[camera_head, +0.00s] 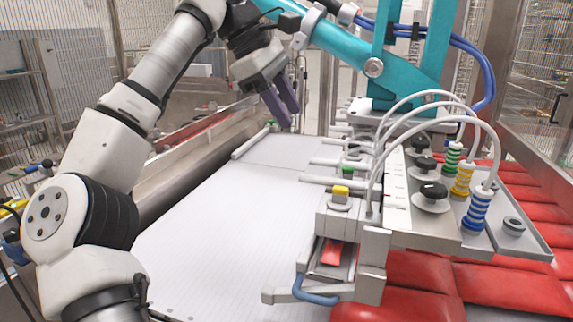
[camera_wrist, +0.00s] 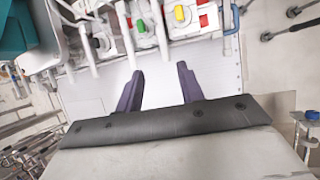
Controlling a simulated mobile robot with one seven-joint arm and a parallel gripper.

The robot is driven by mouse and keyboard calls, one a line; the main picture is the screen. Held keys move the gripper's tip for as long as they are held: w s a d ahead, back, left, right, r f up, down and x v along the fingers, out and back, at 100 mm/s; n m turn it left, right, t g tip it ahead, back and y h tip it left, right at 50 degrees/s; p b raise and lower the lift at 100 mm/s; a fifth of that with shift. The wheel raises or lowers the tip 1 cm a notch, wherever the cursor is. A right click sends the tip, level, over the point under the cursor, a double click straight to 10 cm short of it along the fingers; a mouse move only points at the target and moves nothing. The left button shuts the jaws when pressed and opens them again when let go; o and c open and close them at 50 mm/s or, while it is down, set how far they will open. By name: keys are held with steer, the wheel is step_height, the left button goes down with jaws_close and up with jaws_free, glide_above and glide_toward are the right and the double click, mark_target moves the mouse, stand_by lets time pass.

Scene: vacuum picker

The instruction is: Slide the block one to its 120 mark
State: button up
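Several sliding blocks stand in a row along a rail beside the white bed. The nearest block (camera_head: 340,212) carries a yellow button and shows in the wrist view (camera_wrist: 182,25). A block with a green button (camera_head: 347,171) stands behind it and also shows in the wrist view (camera_wrist: 143,28). I cannot tell which one is block one. A white scale strip (camera_head: 396,190) with small red marks runs beside the row; its numbers are too small to read. My gripper (camera_head: 288,112), with purple fingers, is open and empty above the far end of the bed, apart from the blocks.
White hoses (camera_head: 440,100) arch over the row to stacked suction cups (camera_head: 478,207) on a metal plate. Black knobs (camera_head: 431,194) stand beside the scale. A teal arm (camera_head: 330,42) hangs behind. Red packs (camera_head: 500,285) lie at right. The white bed (camera_head: 235,235) is clear.

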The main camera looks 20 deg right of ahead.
mark_target(313, 176)
steer(key=shift+y, duration=0.3)
steer(key=x, duration=0.9)
steer(key=a+x, duration=0.1)
steer(key=x, duration=0.3)
steer(key=shift+w+d+f, duration=0.1)
steer(key=shift+w+f, duration=0.15)
steer(key=shift+f, duration=0.1)
steer(key=shift+c, duration=0.4)
jaws_close()
